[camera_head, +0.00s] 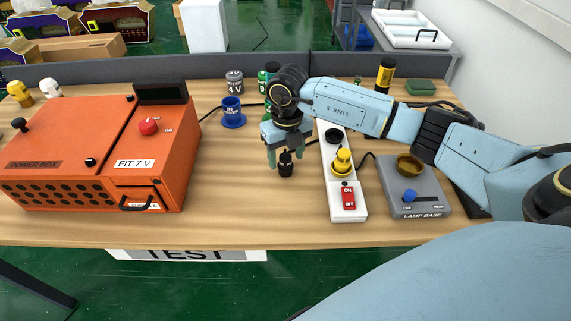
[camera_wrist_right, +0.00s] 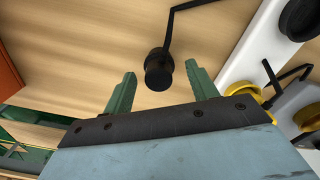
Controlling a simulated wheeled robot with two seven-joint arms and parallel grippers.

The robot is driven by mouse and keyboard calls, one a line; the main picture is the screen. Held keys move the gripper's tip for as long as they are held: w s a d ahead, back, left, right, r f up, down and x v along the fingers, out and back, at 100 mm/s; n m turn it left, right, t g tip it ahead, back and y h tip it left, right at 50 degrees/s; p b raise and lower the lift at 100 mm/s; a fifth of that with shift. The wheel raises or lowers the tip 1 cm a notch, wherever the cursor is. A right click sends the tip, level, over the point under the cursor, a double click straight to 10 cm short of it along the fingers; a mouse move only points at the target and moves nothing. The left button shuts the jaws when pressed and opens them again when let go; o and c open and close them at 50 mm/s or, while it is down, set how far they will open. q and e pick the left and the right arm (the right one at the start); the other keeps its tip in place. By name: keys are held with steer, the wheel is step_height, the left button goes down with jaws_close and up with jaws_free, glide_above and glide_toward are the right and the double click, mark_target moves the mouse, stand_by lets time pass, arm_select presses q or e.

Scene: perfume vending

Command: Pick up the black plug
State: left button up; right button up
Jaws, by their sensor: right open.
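The black plug (camera_head: 286,166) stands on the wooden table between the orange power box and the white power strip. My right gripper (camera_head: 285,157) is above and around it in the head view, its green fingers apart. In the right wrist view the plug (camera_wrist_right: 158,72) shows between the two open fingers of the gripper (camera_wrist_right: 161,88), just beyond their tips, with a thin black cord near it. It looks ungripped. My left gripper is not in view.
The orange power box (camera_head: 100,145) fills the table's left side. The white power strip (camera_head: 345,185) holds a yellow plug (camera_head: 342,161) just right of my gripper. A grey lamp base (camera_head: 412,188) stands further right. A blue plug holder (camera_head: 232,114) is behind, left. The front middle is clear.

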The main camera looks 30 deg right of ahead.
mark_target(285, 156)
step_height(285, 156, down, 3)
steer(key=shift+a+r, duration=0.1)
steer(key=c, duration=1)
step_height(285, 156, up, 10)
steer(key=shift+o, duration=1.4)
steer(key=c, duration=0.3)
